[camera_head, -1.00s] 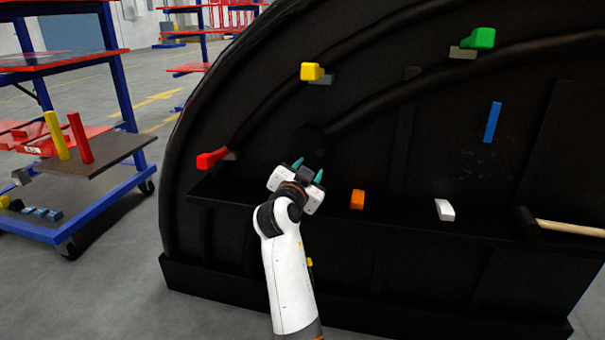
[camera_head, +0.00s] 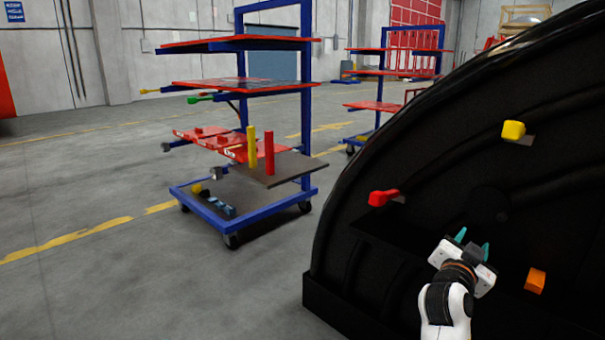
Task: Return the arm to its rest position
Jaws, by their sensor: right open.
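My right gripper (camera_head: 473,246) is in the lower right of the head view, in front of the black nosecone (camera_head: 375,245). Its two teal fingertips are apart and nothing is between them. My white right arm comes up from the bottom edge. A red block (camera_head: 379,198) sits on the nosecone to the upper left of the gripper, apart from it. An orange block (camera_head: 535,281) is to its right, and a yellow block (camera_head: 513,130) is higher up. My left gripper is not in view.
A blue and red shelf cart (camera_head: 245,210) stands on wheels at the left centre, with upright yellow (camera_head: 251,147) and red (camera_head: 269,152) bars on its dark board. A second cart (camera_head: 379,106) stands behind. The grey floor (camera_head: 110,280) at the left is clear.

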